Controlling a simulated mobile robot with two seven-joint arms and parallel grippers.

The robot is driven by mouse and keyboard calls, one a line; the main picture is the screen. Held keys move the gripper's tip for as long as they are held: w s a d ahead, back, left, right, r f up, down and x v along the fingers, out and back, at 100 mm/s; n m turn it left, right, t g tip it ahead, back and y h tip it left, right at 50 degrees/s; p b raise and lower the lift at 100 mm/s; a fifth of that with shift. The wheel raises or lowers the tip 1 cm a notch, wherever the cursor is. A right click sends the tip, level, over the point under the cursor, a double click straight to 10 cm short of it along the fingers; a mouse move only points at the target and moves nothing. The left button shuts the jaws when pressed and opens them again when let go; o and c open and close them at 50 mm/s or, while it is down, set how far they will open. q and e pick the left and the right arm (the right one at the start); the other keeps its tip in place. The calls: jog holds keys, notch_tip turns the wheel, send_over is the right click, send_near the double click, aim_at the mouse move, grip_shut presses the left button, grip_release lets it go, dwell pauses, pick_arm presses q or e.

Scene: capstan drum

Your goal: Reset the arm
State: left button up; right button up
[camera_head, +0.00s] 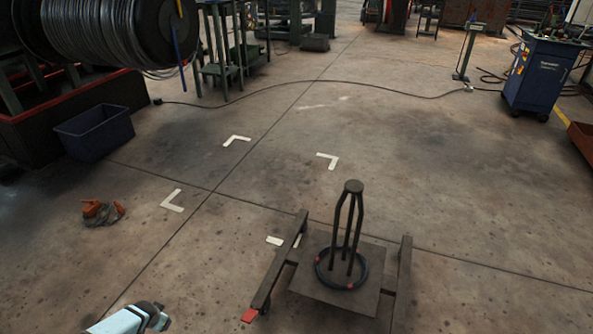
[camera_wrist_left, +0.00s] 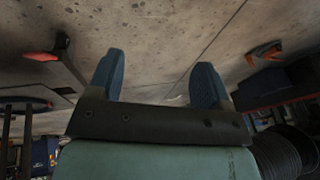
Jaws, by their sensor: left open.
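My left gripper (camera_head: 152,316) shows at the bottom edge of the head view, with a pale arm link behind it. In the left wrist view its two blue fingers (camera_wrist_left: 157,82) stand wide apart, with only bare concrete floor between them. It is open and empty and touches nothing that I can see. My right gripper is in neither view.
A dark stand (camera_head: 354,188) with a ring around its posts sits on a low frame, right of my left gripper. An orange tool (camera_head: 100,211) and blue bin (camera_head: 95,132) lie left. A wire drum (camera_head: 110,30) is upper left. Marked floor between is clear.

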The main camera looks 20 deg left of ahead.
pick_arm(q)
jog(key=a+r+y, duration=0.1)
jog(key=a+r, duration=0.1)
jog(key=a, duration=0.4)
jog(key=s+d+r+m+t+h, duration=0.2)
jog(key=d+r, duration=0.3)
jog(key=d, duration=0.6)
jog(key=s+d+r+m+t+h, duration=0.1)
jog(key=d+r+m+t+h, duration=0.3)
jog(key=d, duration=0.7)
jog(key=s+d+r+m+h, duration=0.1)
jog(key=s+d+r, duration=0.3)
jog(key=d+r, duration=0.55)
jog(key=s+d+r+h, duration=0.1)
jog(key=s+d+r, duration=0.3)
jog(key=d+r, duration=0.55)
jog(key=w+d+r+n+t, duration=0.2)
jog(key=d+r+n, duration=0.3)
jog(key=d, duration=0.2)
notch_tip(320, 180, up, 17)
jog(key=s+a+y+p, duration=0.1)
jog(key=p, duration=2.6)
jog(key=shift+s+a+r, duration=0.15)
jog(key=shift+s+a, duration=0.2)
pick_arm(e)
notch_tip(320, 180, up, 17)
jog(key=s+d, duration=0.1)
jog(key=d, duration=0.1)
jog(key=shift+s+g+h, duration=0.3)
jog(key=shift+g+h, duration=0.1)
